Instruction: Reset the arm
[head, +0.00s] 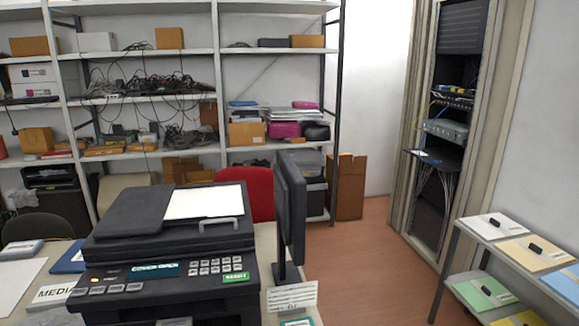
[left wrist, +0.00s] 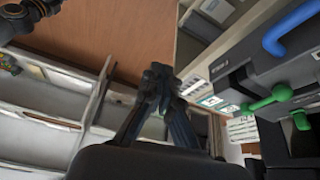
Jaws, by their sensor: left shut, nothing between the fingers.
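My left gripper (left wrist: 158,75) shows in the left wrist view with its dark fingers together and nothing between them. It is apart from the black printer, whose side with a blue handle (left wrist: 290,27) and a green lever (left wrist: 268,98) is at the right of that view. In the head view the printer (head: 165,245) stands on the desk at the lower left. Its small display seems to read "COVER OPEN". A white sheet (head: 204,201) lies on its top. Neither gripper shows in the head view, and my right gripper is not seen.
A dark monitor (head: 290,210) stands right beside the printer, with a white card (head: 292,297) in front. Shelves (head: 140,98) line the back wall. A network rack (head: 447,130) and a cart (head: 470,232) with colored folders stand at right. The brown floor (head: 365,265) between is clear.

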